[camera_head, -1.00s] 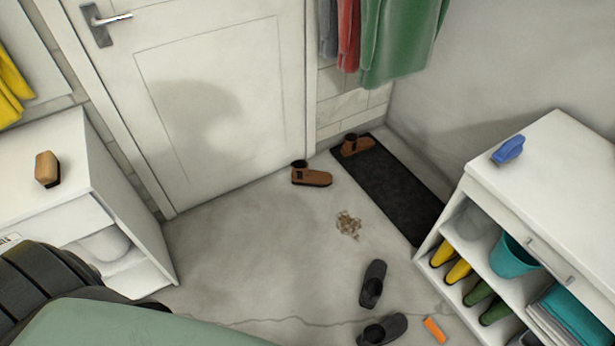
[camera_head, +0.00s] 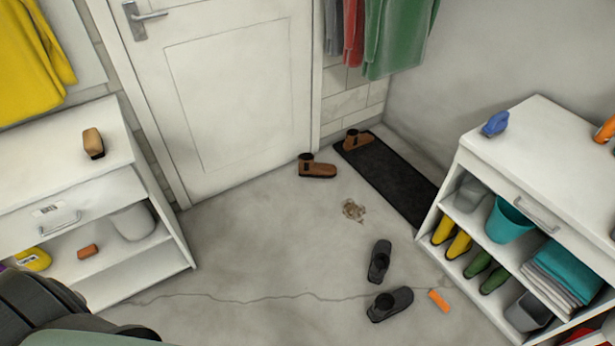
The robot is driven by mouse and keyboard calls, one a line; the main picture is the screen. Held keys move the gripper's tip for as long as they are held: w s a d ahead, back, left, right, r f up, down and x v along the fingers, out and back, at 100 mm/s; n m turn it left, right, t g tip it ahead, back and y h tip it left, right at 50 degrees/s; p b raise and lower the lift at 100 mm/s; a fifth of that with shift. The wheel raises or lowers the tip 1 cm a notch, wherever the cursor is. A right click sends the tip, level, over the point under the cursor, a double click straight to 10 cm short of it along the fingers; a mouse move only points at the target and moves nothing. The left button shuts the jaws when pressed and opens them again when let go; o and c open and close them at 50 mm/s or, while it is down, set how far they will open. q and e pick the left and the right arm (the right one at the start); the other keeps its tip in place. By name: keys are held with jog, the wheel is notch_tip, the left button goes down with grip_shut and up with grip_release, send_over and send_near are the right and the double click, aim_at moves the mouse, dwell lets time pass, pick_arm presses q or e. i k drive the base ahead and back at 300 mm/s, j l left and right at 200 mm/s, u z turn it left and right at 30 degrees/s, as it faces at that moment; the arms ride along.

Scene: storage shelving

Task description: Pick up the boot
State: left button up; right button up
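A brown boot (camera_head: 318,168) with a dark opening lies on the floor just in front of the door. A second brown boot (camera_head: 355,140) is on the far end of the black mat (camera_head: 392,182). Both are well apart from me. Neither of my grippers shows in the head view; only parts of my own body show at the lower left.
White shelf units stand at left (camera_head: 70,178) and right (camera_head: 545,150). The floor between them is mostly clear.

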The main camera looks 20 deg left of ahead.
aim_at(308, 167)
jog(key=i+u, duration=0.1)
jog(key=u, duration=0.3)
jog(key=i+j+u, duration=0.1)
jog(key=u, duration=0.25)
jog(key=i+u, duration=0.15)
jog(key=u, duration=0.25)
